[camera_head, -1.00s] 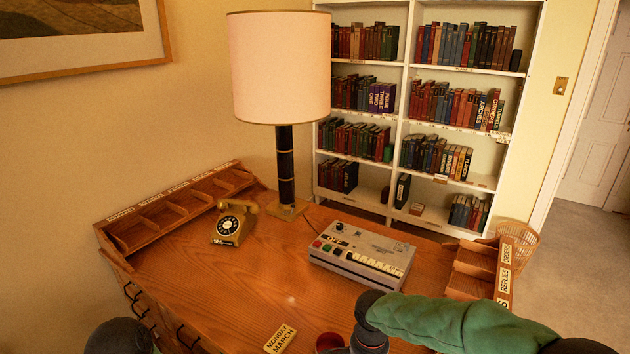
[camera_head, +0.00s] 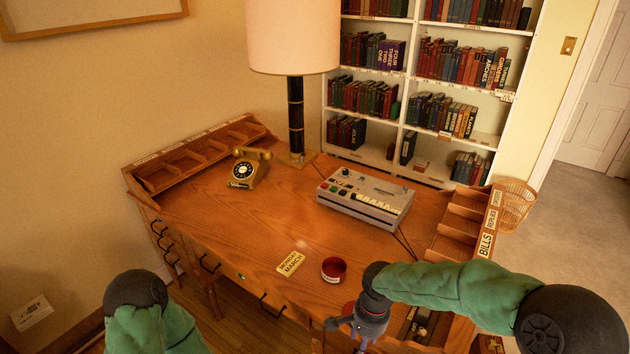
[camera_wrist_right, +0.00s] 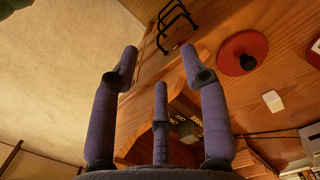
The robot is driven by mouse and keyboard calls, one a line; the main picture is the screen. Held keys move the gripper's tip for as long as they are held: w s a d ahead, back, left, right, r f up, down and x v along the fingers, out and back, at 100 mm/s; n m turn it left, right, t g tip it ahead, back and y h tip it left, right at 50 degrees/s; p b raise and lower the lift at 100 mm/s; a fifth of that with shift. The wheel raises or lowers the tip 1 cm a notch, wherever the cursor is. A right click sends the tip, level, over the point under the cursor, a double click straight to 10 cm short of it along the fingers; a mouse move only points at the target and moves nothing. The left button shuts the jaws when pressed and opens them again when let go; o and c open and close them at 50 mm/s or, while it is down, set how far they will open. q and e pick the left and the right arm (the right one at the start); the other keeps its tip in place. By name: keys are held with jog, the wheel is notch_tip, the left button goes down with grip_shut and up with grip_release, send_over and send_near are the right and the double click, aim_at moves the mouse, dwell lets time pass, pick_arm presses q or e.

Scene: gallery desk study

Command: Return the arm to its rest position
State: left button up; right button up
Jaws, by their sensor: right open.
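My right arm comes in from the right with a green sleeve, bent at a dark joint over the desk's (camera_head: 240,225) front right part. My right gripper (camera_head: 345,335) points down near the desk's front edge, partly cut off by the bottom of the head view. In the right wrist view the gripper (camera_wrist_right: 159,62) has its fingers spread, with nothing between them. My left arm shows only as a green sleeve and dark joint at lower left; its gripper is out of view.
A red disc with a dark knob (camera_wrist_right: 243,53) lies near the right gripper. A red round dish (camera_head: 333,269), a date card (camera_head: 291,263), a telephone (camera_head: 249,167), a keyed machine (camera_head: 365,198) and a lamp (camera_head: 296,120) stand on the desk. The desk's left middle is clear.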

jog(key=s+a+f+n+y, duration=0.1)
jog(key=s+f+n, duration=0.2)
jog(key=s+f, duration=0.5)
jog(key=s+a+f+n+y, duration=0.1)
jog(key=s+f+n+y, duration=0.1)
jog(key=s+f, duration=0.6)
notch_tip(320, 180, down, 8)
jog(key=shift+r+n+t, duration=0.1)
jog(key=shift+n+t, duration=0.2)
jog(key=shift+n, duration=0.6)
jog(key=shift+c, duration=0.6)
jog(key=shift+a, duration=0.15)
